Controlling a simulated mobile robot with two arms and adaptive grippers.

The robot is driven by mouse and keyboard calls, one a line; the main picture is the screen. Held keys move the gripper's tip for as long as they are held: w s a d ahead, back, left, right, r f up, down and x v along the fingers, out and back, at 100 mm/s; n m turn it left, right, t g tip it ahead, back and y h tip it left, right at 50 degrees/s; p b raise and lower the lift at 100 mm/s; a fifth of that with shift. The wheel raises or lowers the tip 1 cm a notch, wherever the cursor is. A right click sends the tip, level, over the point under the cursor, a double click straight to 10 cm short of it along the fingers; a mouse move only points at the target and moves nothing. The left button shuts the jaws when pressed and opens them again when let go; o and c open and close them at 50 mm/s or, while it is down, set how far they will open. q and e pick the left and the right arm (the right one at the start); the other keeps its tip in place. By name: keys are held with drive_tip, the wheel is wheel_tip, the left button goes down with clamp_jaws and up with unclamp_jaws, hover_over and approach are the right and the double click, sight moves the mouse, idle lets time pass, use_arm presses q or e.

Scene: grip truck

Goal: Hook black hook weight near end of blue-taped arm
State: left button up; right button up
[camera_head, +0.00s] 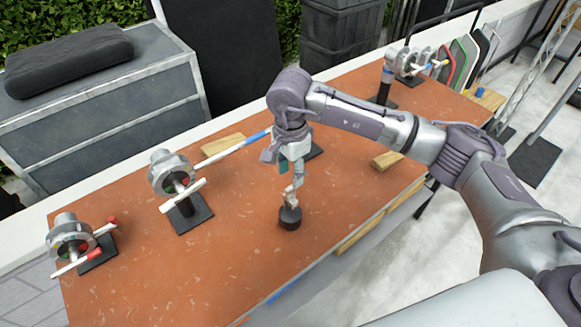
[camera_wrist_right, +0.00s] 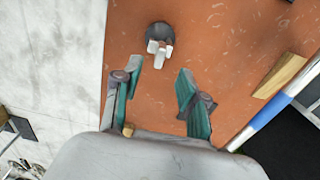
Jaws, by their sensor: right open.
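The black hook weight (camera_head: 290,218) stands on the orange-brown tabletop near its front edge. It also shows in the right wrist view (camera_wrist_right: 159,32), with pale pieces at its top that look like its hook. My right gripper (camera_head: 293,180) points down above the weight. In the wrist view its teal-padded fingers (camera_wrist_right: 160,78) are spread, with the weight beyond their tips and nothing between them. The blue-taped arm (camera_head: 228,149) is a pale rod reaching from the middle device toward my right wrist; its blue tape also shows in the wrist view (camera_wrist_right: 268,112). My left gripper is out of view.
The middle device (camera_head: 171,174) stands on a black base. Another device with red-marked rods (camera_head: 70,240) is at the left, and more hardware (camera_head: 400,62) is at the far right. Wood blocks (camera_head: 386,161) lie on the table (camera_head: 230,260). The front left surface is clear.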

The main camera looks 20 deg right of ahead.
sight(290, 187)
wheel_tip(290, 187, down, 2)
drive_tip(key=shift+f+b, duration=0.1)
drive_tip(key=shift+b, duration=0.25)
wheel_tip(290, 187, down, 3)
drive_tip(key=b, duration=0.3)
drive_tip(key=shift+f, duration=0.2)
drive_tip(key=shift+f+b, duration=0.8)
clamp_jaws()
drive_tip(key=shift+r, duration=0.2)
